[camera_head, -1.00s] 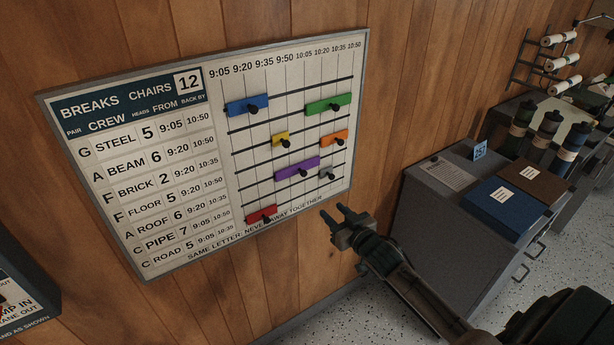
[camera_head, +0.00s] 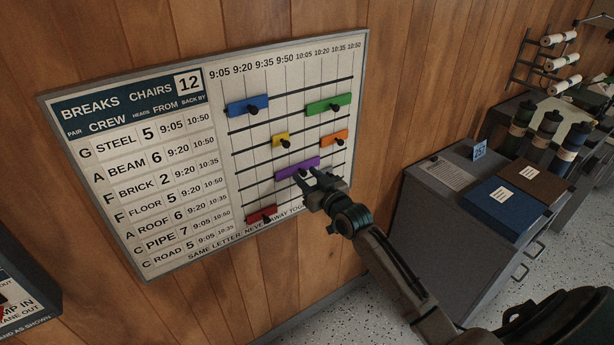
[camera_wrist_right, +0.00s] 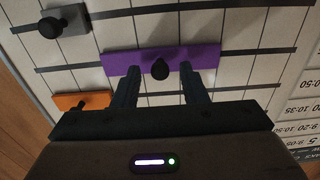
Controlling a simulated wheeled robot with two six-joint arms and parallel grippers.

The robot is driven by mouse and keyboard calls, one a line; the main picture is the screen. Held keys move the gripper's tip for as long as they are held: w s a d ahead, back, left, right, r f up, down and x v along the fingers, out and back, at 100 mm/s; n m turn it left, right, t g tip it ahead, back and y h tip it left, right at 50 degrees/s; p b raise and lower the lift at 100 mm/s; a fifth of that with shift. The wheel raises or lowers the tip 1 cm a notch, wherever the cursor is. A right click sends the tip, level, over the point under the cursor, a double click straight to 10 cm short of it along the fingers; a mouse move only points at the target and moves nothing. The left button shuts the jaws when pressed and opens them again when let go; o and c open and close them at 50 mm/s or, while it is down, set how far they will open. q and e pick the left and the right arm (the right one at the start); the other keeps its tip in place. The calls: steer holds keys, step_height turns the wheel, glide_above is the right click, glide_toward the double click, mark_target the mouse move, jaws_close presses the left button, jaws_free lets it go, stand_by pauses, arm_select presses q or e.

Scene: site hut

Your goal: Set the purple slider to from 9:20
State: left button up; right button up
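The purple slider (camera_head: 297,167) is on a lower track of the board (camera_head: 160,262), with its left end near the 9:35 line as far as I can judge. Its dark knob shows in the right wrist view (camera_wrist_right: 160,69). My right gripper (camera_head: 310,178) is open at the purple slider. In the wrist view its fingers (camera_wrist_right: 158,80) stand either side of the knob, with gaps on both sides. Whether the tips touch the board is unclear. The 9:20 heading (camera_head: 242,67) is left of the slider along the top. My left gripper is out of view.
The grey slider (camera_wrist_right: 70,20) is close by, hidden behind my gripper in the head view. The red slider (camera_head: 262,214) is lower left. A cabinet (camera_head: 430,235) stands right.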

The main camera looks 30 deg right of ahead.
mark_target(284, 175)
steer(key=shift+w, duration=0.3)
jaws_close()
steer(key=shift+s+a+p, duration=0.2)
steer(key=shift+a+p, duration=0.25)
steer(key=shift+a, duration=2.2)
steer(key=shift+d, duration=0.15)
jaws_free()
